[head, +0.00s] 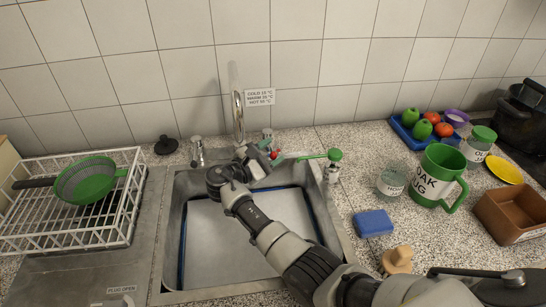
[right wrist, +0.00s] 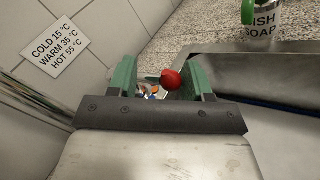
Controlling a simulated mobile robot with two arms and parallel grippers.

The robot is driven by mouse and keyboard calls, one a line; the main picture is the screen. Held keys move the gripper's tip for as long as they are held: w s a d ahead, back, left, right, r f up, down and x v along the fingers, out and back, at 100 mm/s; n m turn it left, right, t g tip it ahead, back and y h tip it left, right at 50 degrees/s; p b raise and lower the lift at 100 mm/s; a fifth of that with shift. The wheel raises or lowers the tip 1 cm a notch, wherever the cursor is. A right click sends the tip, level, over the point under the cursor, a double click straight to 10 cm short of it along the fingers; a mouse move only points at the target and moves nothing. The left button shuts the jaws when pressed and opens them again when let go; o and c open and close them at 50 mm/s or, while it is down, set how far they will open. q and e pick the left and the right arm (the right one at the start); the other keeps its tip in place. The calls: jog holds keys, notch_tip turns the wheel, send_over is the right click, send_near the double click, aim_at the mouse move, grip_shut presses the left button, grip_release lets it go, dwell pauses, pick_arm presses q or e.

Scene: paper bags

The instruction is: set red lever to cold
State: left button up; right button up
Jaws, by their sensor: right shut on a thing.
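The red lever ends in a round red knob (right wrist: 170,80), which sits between the green fingertips in the right wrist view. In the head view the knob (head: 274,155) is a small red spot at the back of the sink, beside the tap (head: 238,117). My right gripper (head: 268,152) is shut on the lever; in the right wrist view its fingers (right wrist: 160,79) flank the knob. Most of the lever is hidden by the gripper. A wall sign (head: 260,97) reads cold 15, warm 35, hot 55 °C; it also shows in the wrist view (right wrist: 66,48). My left gripper is not in view.
The sink (head: 172,224) lies under my right arm. A dish soap bottle (head: 333,166) stands right of the tap. A white rack (head: 118,231) with a green strainer (head: 86,181) is at left. A blue sponge (head: 373,223) and green mug (head: 434,178) are at right.

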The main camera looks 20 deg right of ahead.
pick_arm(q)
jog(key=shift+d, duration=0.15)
pick_arm(e)
jog(key=shift+d+r, duration=0.1)
jog(key=shift+d, duration=0.05)
jog(key=o, duration=1.3)
jog(key=shift+w, duration=0.1)
jog(key=shift+c, duration=0.2)
